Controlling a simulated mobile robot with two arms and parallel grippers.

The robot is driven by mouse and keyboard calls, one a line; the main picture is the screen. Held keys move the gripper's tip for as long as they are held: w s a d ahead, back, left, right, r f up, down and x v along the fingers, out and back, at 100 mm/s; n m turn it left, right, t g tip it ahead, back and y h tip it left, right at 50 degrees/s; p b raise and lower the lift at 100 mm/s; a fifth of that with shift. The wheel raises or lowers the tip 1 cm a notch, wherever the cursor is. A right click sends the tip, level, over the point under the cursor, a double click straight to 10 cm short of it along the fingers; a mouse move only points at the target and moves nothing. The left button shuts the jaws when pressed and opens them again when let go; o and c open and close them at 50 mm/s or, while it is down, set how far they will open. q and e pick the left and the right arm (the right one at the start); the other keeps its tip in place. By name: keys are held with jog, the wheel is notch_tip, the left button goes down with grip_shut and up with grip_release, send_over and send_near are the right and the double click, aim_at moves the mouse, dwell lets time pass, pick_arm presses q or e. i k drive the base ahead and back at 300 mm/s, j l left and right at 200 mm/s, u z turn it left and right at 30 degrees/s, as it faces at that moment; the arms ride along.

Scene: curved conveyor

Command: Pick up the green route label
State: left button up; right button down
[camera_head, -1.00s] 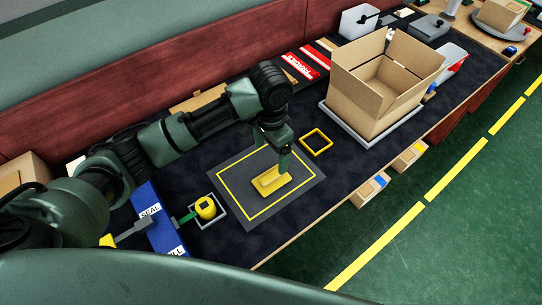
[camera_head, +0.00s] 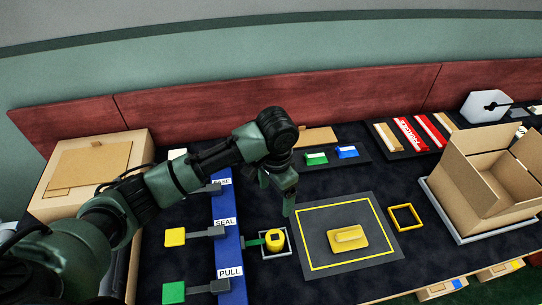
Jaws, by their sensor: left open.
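A small green and white piece, seemingly the green route label (camera_head: 316,159), lies on a dark tray (camera_head: 325,178) at the back of the bench, left of a similar blue and white piece (camera_head: 347,152). My left gripper (camera_head: 288,208) points down in front of the tray, by the left edge of the marked mat. It is open, and I see nothing held in it. It appears apart from the green label, which is in clear view. My right gripper is not in view.
A yellow piece (camera_head: 347,239) lies on the yellow-bordered mat (camera_head: 381,213). A yellow square frame (camera_head: 405,229) lies to its right. A large open carton (camera_head: 478,204) stands at the right. A blue panel (camera_head: 228,247) with yellow and green levers stands left of the mat.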

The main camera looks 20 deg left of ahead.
aim_at(317, 158)
jog(key=u, duration=0.15)
jog(key=i+l+u, duration=0.15)
jog(key=l, duration=0.25)
jog(key=i+l+u, duration=0.2)
jog(key=l, duration=0.25)
jog(key=i+l+u, duration=0.15)
jog(key=l, duration=0.25)
jog(key=l+u, duration=0.15)
jog(key=l, duration=0.3)
jog(key=i+l+u, duration=0.2)
jog(key=l, duration=0.3)
jog(key=k, duration=0.1)
